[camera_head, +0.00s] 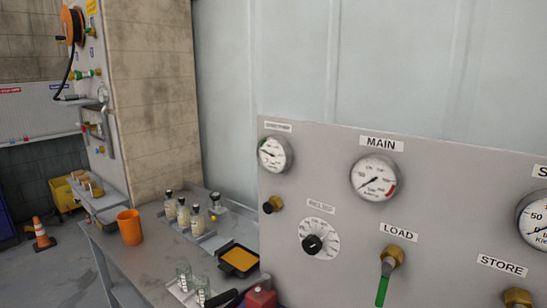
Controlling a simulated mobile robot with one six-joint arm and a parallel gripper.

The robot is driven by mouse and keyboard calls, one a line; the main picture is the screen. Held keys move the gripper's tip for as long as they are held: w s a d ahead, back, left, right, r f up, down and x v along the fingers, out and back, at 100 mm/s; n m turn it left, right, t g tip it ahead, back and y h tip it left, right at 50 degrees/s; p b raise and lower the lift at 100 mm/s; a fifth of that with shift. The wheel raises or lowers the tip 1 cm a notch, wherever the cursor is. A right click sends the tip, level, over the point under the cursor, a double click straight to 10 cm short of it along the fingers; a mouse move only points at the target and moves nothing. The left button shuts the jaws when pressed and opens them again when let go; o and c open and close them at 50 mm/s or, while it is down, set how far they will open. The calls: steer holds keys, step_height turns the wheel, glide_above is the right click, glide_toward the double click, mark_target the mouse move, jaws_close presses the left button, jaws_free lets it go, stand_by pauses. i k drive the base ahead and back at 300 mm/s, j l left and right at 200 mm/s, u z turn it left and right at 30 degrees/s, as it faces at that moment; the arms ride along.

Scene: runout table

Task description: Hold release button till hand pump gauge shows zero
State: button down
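A small round gauge (273,154) sits at the upper left of the grey panel (340,265). The label above it is too small to read surely, but it looks like HAND PUMP. Its dark needle points to the left side of the dial; the exact value is not legible. My gripper is not in view.
Left are an orange cup (130,227), bottles (183,214), a black tray (238,261) and a red object (260,299).

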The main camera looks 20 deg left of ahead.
mark_target(268, 207)
steer(key=u, duration=1.25)
